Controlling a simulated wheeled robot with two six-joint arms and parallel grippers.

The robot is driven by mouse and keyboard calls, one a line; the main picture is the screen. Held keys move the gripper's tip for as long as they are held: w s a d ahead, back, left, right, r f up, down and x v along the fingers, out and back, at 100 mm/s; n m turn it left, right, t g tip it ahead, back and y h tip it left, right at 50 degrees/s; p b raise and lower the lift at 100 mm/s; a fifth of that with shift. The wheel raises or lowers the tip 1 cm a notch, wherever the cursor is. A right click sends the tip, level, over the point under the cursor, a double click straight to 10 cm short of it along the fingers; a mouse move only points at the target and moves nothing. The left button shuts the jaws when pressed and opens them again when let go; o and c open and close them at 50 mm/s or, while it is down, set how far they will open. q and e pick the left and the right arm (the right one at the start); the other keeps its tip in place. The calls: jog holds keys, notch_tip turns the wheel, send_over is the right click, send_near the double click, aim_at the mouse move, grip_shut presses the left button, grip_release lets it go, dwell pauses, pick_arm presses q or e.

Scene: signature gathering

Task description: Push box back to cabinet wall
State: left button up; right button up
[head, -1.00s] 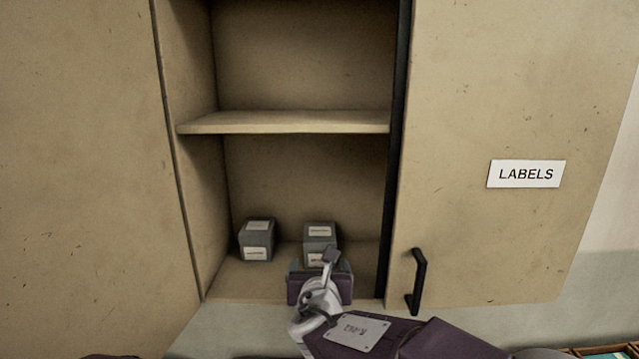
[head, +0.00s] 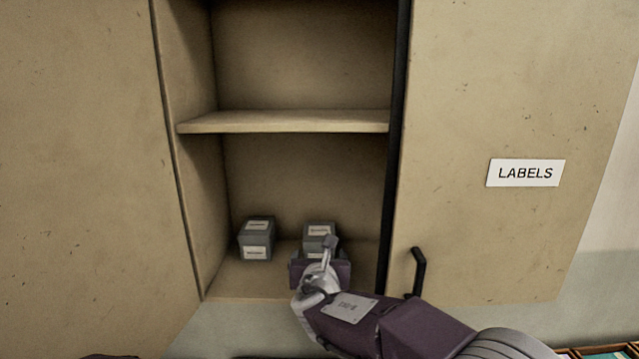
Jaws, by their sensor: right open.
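Two small dark grey boxes with white labels sit on the bottom shelf of the open cabinet (head: 228,282). The left box (head: 256,239) stands near the left side wall. The right box (head: 320,231) stands to its right, its lower part hidden behind my right gripper (head: 320,258). My right gripper is open and reaches into the cabinet directly in front of the right box. Whether it touches the box, and whether the box touches the back wall, I cannot tell. My left gripper is not in view.
A middle shelf (head: 285,122) crosses the cabinet above the boxes. A door with a black handle (head: 418,272) and a LABELS sign (head: 525,173) is on the right. Shelf floor is bare between the left box and the front edge.

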aim_at(319, 233)
jog(key=shift+w+p, duration=0.65)
jog(key=shift+w, duration=2.05)
jog(key=shift+w+p, duration=1.45)
jog(key=shift+w, duration=1.4)
jog(key=shift+s+f, duration=0.1)
jog(key=s+b, duration=0.4)
jog(key=s, duration=0.2)
jog(key=shift+s+b, duration=0.35)
jog(key=shift+s, duration=0.15)
jog(key=shift+w, duration=0.1)
